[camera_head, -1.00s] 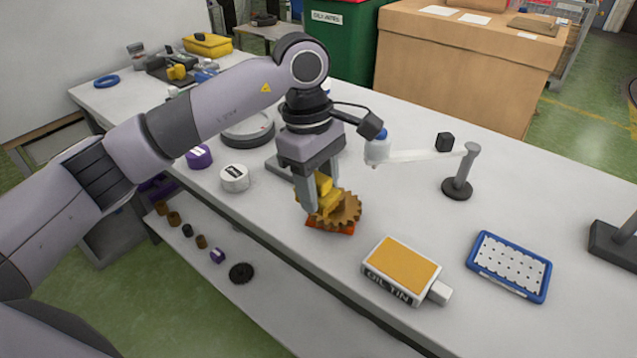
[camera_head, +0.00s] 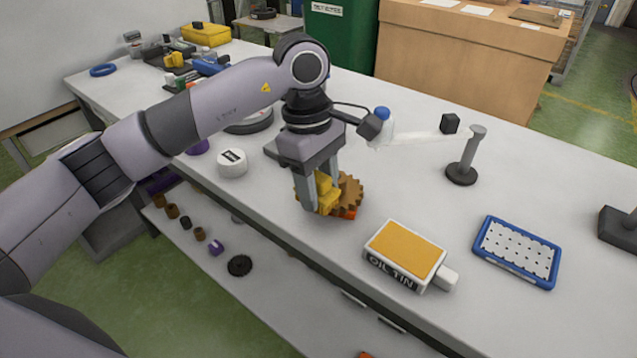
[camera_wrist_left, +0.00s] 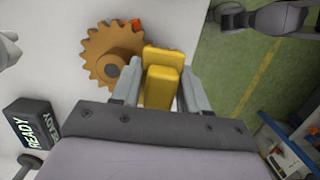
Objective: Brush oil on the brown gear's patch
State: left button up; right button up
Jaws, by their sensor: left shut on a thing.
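The brown gear (camera_head: 351,192) sits near the front edge of the table, with an orange-red piece (camera_head: 349,213) showing under its edge. It also shows in the left wrist view (camera_wrist_left: 112,55), lying flat with a dark centre. My left gripper (camera_head: 321,203) is shut on a yellow block-like tool (camera_head: 326,194), which also shows between the fingers in the left wrist view (camera_wrist_left: 161,80). The yellow tool is at the gear's left side; I cannot tell whether they touch. The gear's patch and any bristles are not visible. The oil tin (camera_head: 405,254) lies to the right of the gear. My right gripper is not in view.
A blue-rimmed tray (camera_head: 517,252) lies right of the tin. A dark-based post with a pale arm (camera_head: 462,174) stands behind. A white round tub (camera_head: 232,163) is left of my gripper. A lower shelf (camera_head: 270,283) holds several small parts.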

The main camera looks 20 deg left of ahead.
pick_arm(q)
jog(key=shift+f+b, duration=0.55)
jog(key=shift+f, duration=0.1)
jog(key=shift+w+d, duration=0.15)
jog(key=shift+w, duration=0.3)
dwell(0.4)
jog(key=shift+s, duration=0.15)
jog(key=shift+s+a+b, duration=0.2)
jog(key=shift+s+b, duration=0.1)
dwell(0.3)
jog(key=shift+w+d, duration=0.1)
jog(key=shift+w, duration=0.1)
jog(key=shift+w+d, duration=0.1)
jog(key=shift+w, duration=0.1)
jog(key=shift+s+b, duration=0.2)
jog(key=shift+b, duration=0.1)
dwell(0.5)
jog(key=shift+s, duration=0.2)
